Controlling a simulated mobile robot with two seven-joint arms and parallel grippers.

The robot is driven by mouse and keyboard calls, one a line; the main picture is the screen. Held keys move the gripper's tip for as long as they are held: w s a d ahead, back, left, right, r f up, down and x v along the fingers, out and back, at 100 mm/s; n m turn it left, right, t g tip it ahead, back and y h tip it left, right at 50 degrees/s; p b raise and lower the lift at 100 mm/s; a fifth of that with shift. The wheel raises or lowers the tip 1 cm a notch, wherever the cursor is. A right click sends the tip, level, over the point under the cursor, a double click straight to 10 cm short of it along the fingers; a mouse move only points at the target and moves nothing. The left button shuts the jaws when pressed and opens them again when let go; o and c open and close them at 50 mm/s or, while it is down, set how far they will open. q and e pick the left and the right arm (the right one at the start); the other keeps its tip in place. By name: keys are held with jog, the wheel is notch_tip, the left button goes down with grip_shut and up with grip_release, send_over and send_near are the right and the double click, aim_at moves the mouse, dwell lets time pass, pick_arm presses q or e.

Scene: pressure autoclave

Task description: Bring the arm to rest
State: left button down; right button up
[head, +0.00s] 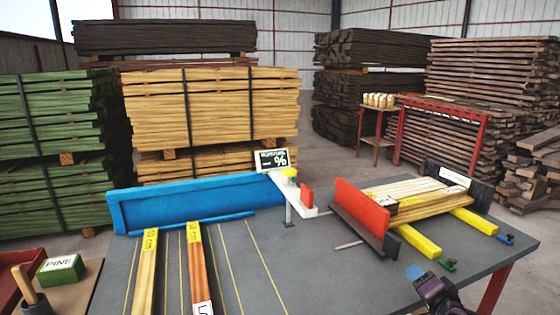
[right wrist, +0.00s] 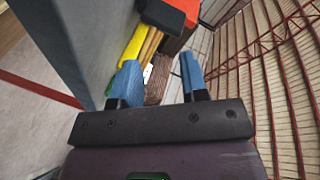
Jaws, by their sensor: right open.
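My right gripper (head: 416,273) is at the lower right of the head view, by the front right part of the grey table (head: 300,262). Its blue fingertips show apart in the right wrist view (right wrist: 160,78), with nothing between them. The gripper is open and empty. In the head view it is nearer to me than the yellow bars (head: 418,241) and apart from them in the picture. My left arm and gripper are not in view.
A blue fence (head: 190,200) stands along the table's back left. Two planks (head: 199,265) lie at the front left. A red block (head: 360,207) and a bundle of boards (head: 415,196) sit on the right. Bare table lies in the middle. Timber stacks (head: 210,107) stand behind.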

jog(key=s+a+f+n+g+p, duration=0.1)
jog(key=s+a+f+n, duration=0.1)
jog(key=s, duration=1)
jog(key=s+a+f+n+g+h, duration=0.1)
jog(key=s+f+n, duration=0.4)
jog(key=s, duration=0.7)
jog(key=s+a+f+n+g+p, duration=0.1)
jog(key=s+a+f+n+g, duration=0.2)
jog(key=s+f, duration=0.4)
jog(key=s+a+n, duration=0.1)
jog(key=s, duration=0.5)
jog(key=shift+h+p, duration=0.3)
jog(key=shift+p, duration=0.05)
jog(key=shift+s, duration=0.1)
